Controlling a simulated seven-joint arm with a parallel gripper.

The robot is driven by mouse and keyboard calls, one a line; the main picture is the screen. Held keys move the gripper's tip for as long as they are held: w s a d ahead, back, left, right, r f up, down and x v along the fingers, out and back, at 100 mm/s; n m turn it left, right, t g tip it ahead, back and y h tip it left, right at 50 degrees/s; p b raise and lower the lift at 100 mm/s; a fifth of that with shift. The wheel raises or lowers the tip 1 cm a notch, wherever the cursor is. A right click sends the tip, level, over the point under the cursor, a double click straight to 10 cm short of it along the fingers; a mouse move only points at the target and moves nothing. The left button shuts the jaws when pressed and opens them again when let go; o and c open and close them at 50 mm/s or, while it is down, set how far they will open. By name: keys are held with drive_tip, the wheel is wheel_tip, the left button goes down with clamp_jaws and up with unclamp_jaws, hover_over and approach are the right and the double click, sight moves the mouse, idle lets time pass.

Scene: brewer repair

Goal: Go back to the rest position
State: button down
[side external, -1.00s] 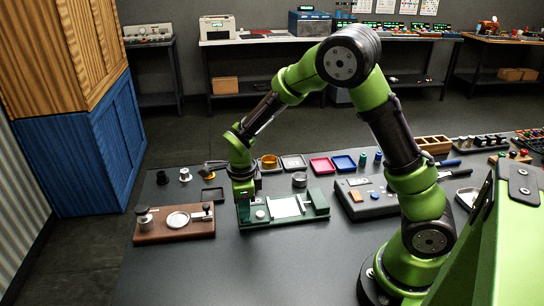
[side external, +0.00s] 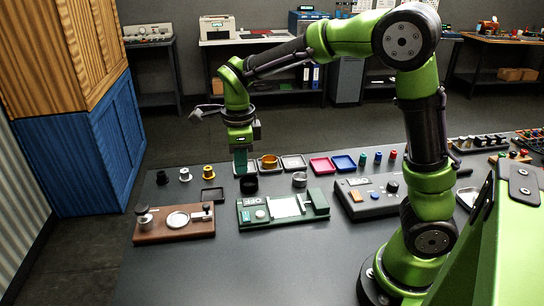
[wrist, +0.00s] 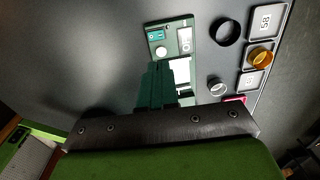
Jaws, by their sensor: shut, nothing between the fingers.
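My gripper (side external: 240,162) is raised above the dark table, pointing down, and looks shut and empty. In the wrist view its green fingers (wrist: 155,88) are together with nothing between them. The green fixture (side external: 318,203) lies on the table below and to the right of my gripper; it also shows in the wrist view (wrist: 158,37), partly hidden by the fingers. A black ring (side external: 249,185) lies on the table just behind the fixture, beneath my gripper and apart from it.
A brown board (side external: 175,236) with metal parts stands at left. A grey ring (side external: 300,180), an amber ring (side external: 268,162), and pink (side external: 322,165) and blue (side external: 344,163) trays lie behind the fixture. A grey control box (side external: 368,207) stands at right. The front table is clear.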

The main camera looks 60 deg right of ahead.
drive_tip(key=s+a+r+n+t+y, duration=0.1)
drive_tip(key=s+r+n+t, duration=0.2)
drive_tip(key=s+n, duration=0.5)
drive_tip(key=s+a+r+n+t+y, duration=0.1)
drive_tip(key=s+r+n+t, duration=0.2)
drive_tip(key=s+n, duration=0.5)
drive_tip(key=r+n, duration=0.1)
drive_tip(key=n, duration=0.6)
drive_tip(key=shift+t, duration=0.4)
drive_tip(key=shift+s, duration=0.1)
